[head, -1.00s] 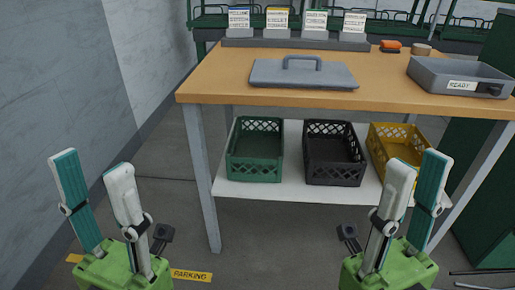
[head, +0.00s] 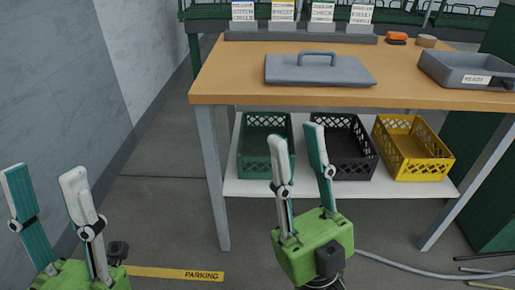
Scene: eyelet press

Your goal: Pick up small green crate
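The small green crate (head: 252,165) stands on the white lower shelf (head: 385,191) under the table, leftmost of three crates. It looks empty, and my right gripper's fingers cover part of its right side in the head view. My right gripper (head: 295,145) is open and empty in front of the green and black crates; its distance from them is hard to tell. My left gripper (head: 45,175) is open and empty at the lower left, well away from the crates, beside the wall.
A black crate (head: 350,165) and a yellow crate (head: 418,168) share the shelf. The wooden tabletop (head: 225,85) above holds a grey lid (head: 320,70) and a grey READY tray (head: 465,72). A table leg (head: 212,180) stands left of the green crate. A cable (head: 420,265) lies on the floor.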

